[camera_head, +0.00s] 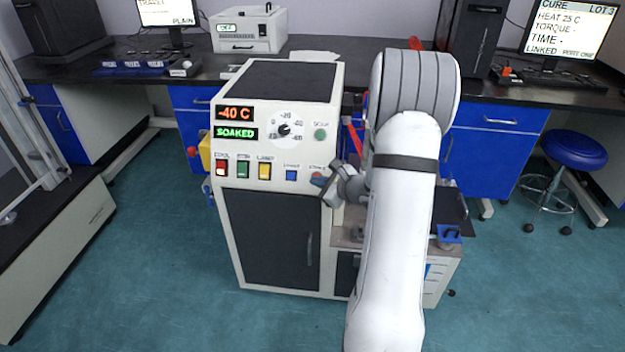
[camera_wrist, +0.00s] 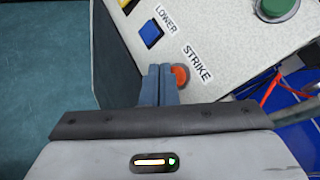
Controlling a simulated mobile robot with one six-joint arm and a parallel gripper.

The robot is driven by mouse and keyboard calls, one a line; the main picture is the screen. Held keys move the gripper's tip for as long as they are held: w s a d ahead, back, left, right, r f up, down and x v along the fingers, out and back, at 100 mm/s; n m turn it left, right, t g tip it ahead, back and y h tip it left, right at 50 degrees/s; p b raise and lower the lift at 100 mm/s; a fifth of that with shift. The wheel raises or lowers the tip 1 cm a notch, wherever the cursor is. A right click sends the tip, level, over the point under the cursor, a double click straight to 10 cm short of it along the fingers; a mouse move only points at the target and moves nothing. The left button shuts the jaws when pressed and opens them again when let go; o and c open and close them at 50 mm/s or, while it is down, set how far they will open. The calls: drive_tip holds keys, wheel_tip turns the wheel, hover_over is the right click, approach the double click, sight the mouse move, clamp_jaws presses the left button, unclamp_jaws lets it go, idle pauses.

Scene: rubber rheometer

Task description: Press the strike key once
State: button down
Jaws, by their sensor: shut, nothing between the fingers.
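The strike key (camera_wrist: 181,76) is a round orange-red button beside the STRIKE label in the wrist view. In the head view the strike key (camera_head: 317,180) is at the right end of the key row on the white cabinet (camera_head: 228,290), partly hidden by my gripper. My gripper (camera_wrist: 158,70) is shut and empty, its two fingers together. The fingertips are at the left edge of the key in the wrist view and cover part of it; I cannot tell whether they touch it. My gripper also shows in the head view (camera_head: 328,181).
The blue LOWER key (camera_wrist: 151,34) is close to the strike key. A green button (camera_wrist: 275,8) is above it. The cabinet displays (camera_head: 235,115) read -40 C and SOAKED. A blue stool (camera_head: 577,150) is at right.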

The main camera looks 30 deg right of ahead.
drive_tip(key=shift+f, duration=0.15)
idle(0.8)
drive_tip(key=shift+w+d+b, duration=0.2)
drive_tip(key=shift+b, duration=0.25)
